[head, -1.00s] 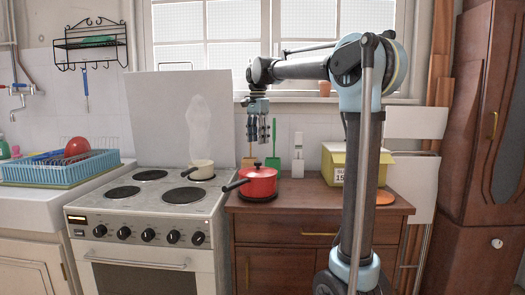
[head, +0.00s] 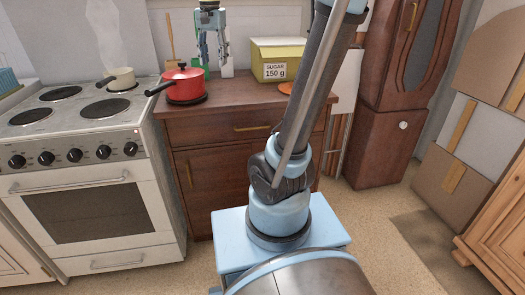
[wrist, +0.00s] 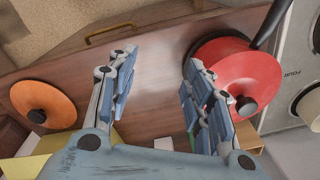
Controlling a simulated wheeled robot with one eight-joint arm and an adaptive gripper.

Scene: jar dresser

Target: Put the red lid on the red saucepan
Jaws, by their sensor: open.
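The red saucepan (head: 186,90) stands on the dresser's left part, its black handle pointing left. The red lid (head: 182,74), with a black knob, sits on top of it. In the wrist view the lid (wrist: 243,80) covers the pan, just right of my right finger. My gripper (head: 214,60) points down above the dresser, to the right of the saucepan. It is open and empty; in the wrist view bare dresser top shows between the fingers (wrist: 160,60). I see no contact between gripper and lid.
An orange lid (wrist: 42,108) lies on the dresser's right part. A yellow sugar box (head: 278,62) stands at the back. The stove (head: 75,125), left of the dresser, holds a small cream pan (head: 119,79).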

